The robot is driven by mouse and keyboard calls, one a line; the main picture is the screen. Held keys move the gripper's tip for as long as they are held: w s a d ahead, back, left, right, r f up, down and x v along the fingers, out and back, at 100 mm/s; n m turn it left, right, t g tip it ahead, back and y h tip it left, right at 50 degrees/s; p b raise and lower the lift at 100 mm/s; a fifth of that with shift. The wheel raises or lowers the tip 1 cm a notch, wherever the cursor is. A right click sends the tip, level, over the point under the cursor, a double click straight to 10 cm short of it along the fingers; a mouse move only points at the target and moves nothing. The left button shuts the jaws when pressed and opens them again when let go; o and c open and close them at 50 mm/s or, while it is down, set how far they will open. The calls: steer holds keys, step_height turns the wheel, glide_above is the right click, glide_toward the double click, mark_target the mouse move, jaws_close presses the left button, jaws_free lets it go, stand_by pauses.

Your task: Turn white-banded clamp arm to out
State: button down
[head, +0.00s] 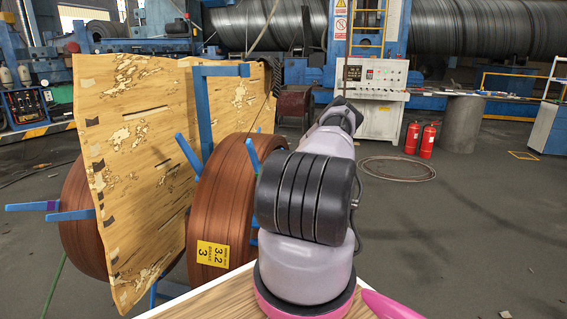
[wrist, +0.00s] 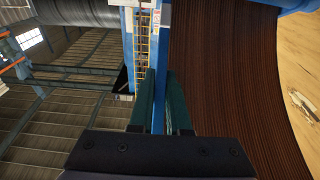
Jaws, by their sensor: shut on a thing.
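In the wrist view my gripper (wrist: 163,80) has its two dark teal fingers closed around a narrow blue bar (wrist: 160,112), which looks like a clamp arm of the reel. The bar runs upward between the fingers, beside the brown coil (wrist: 220,80). I cannot make out a white band on it for certain. In the head view my arm hides the gripper and the part it holds. Other blue clamp arms show there: one at the coil's upper right (head: 252,154), one at its upper left (head: 188,155). The front coil (head: 222,200) stands upright.
A patterned wooden panel (head: 135,150) stands left of the front coil, with another coil (head: 80,225) behind it. Two red fire extinguishers (head: 420,140) stand far back. The floor at right is mostly clear.

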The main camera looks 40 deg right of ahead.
steer(key=shift+w+d+r, duration=0.1)
steer(key=shift+d+r, duration=0.05)
steer(key=shift+r, duration=0.15)
steer(key=c, duration=0.9)
jaws_free()
steer(key=shift+f, duration=0.1)
